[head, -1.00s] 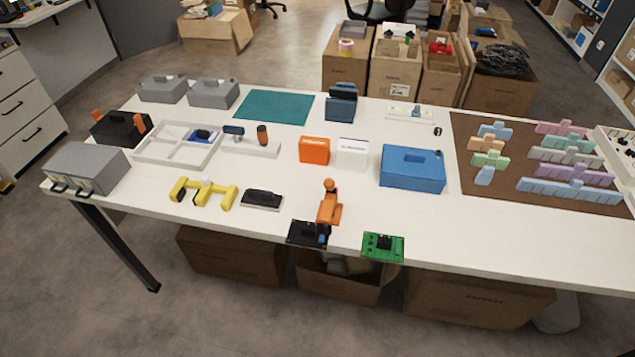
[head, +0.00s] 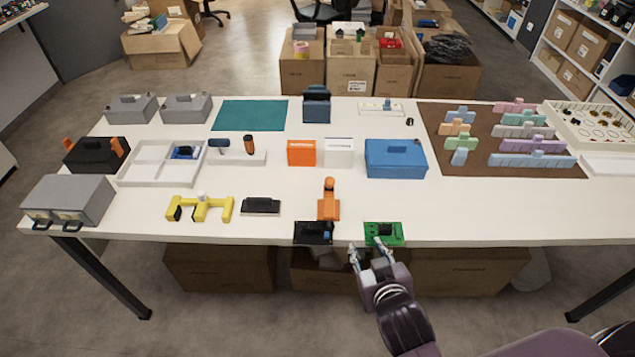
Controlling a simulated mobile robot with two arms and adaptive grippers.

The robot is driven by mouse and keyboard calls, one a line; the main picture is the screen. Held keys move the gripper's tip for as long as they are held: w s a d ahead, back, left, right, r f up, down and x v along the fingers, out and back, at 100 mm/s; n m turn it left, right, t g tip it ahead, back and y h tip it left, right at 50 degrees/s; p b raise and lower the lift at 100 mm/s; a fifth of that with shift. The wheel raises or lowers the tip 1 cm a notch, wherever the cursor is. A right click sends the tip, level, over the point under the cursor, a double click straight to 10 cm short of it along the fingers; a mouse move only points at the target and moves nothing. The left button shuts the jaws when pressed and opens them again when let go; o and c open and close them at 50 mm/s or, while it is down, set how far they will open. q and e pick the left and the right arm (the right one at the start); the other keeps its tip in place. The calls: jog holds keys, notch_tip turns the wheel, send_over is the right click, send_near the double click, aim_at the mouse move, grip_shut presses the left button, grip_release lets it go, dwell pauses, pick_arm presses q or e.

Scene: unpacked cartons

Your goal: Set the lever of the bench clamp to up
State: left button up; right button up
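I cannot tell for sure which small device is the bench clamp. An orange device (head: 328,207) with an upright part and a rounded top stands near the table's front edge. Farther back left, a white base (head: 240,158) carries a dark blue-grey part (head: 218,143) and an upright orange-and-black post (head: 249,145). My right gripper (head: 367,249) is open and empty, in front of the table edge. Its fingertips are close to a green board (head: 383,233), right of and nearer than the orange device; contact is unclear. My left gripper is not in view.
A black device (head: 313,232) sits at the front edge, left of the green board. A yellow bracket (head: 200,208) and a black block (head: 260,206) lie to the left. A blue box (head: 395,158) stands behind. The front right tabletop (head: 520,212) is clear.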

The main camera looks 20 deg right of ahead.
aim_at(332, 187)
jog(key=w+a+r+n+t+y, duration=0.2)
jog(key=w+a+r+t, duration=0.35)
jog(key=r, duration=0.45)
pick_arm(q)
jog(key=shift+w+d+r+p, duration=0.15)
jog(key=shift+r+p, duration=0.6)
pick_arm(e)
jog(key=shift+t, duration=0.45)
jog(key=shift+w+d, duration=0.2)
jog(key=shift+w, duration=3.9)
grip_shut()
